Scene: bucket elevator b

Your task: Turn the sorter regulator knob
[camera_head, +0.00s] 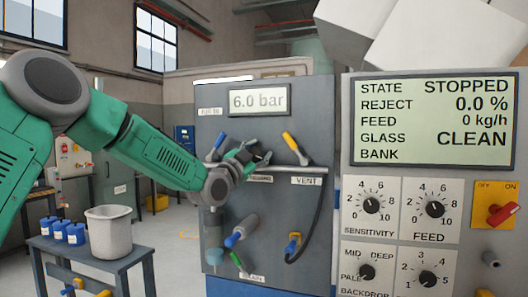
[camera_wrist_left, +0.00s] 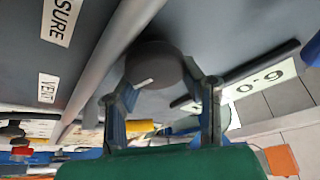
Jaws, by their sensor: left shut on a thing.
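The grey panel (camera_head: 208,125) with the 6.0 bar display (camera_head: 244,100) stands in the middle of the head view. My left gripper (camera_head: 256,157) reaches it from the left, just below the display. In the left wrist view, a dark round knob (camera_wrist_left: 153,62) with a white pointer mark sits between the fingers of my left gripper (camera_wrist_left: 160,85). The fingers are shut on opposite sides of it. My right gripper is not in view.
A yellow-handled valve (camera_head: 294,148) and a horizontal pipe lie close right of the gripper. Blue-handled valves and a black hose (camera_head: 318,225) are on the panel. A control board (camera_head: 435,180) with dials and a STOPPED screen stands right. A bucket (camera_head: 108,232) rests on a left table.

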